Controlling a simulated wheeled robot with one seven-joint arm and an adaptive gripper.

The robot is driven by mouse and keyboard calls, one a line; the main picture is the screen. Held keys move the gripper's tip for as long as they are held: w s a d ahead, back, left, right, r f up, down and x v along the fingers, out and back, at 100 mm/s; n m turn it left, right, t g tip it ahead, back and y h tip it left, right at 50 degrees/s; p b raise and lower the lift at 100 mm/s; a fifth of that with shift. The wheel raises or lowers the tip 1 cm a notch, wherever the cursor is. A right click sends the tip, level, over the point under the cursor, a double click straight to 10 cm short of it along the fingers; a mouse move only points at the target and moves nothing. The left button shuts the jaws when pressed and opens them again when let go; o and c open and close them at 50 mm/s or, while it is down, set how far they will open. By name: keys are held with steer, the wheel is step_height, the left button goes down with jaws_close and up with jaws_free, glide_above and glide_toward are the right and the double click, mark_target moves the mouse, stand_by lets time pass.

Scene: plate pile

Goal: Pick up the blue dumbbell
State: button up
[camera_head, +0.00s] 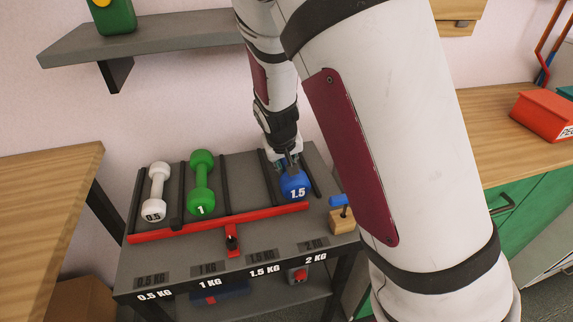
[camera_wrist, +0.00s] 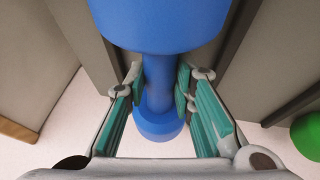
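The blue dumbbell (camera_head: 294,186), marked 1.5, lies in the rack, its numbered end towards the front. My gripper (camera_head: 289,160) is over its handle, partly hidden by the dumbbell and my arm in the head view. In the wrist view, the blue dumbbell (camera_wrist: 158,85) runs lengthwise through the middle, with a large head near and another head farther off. The green-padded fingers of my gripper (camera_wrist: 160,88) stand on both sides of the handle, their tips very close to it. I cannot tell whether both pads press on it.
A white dumbbell (camera_head: 157,190) and a green dumbbell (camera_head: 201,182) lie to the left in the rack, behind its red front bar (camera_head: 170,230). A wooden block with a blue top (camera_head: 341,219) stands to the right. A grey shelf (camera_head: 160,35) hangs above.

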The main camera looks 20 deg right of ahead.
jaws_close()
steer(key=shift+w+r, duration=0.1)
steer(key=shift+r, duration=0.15)
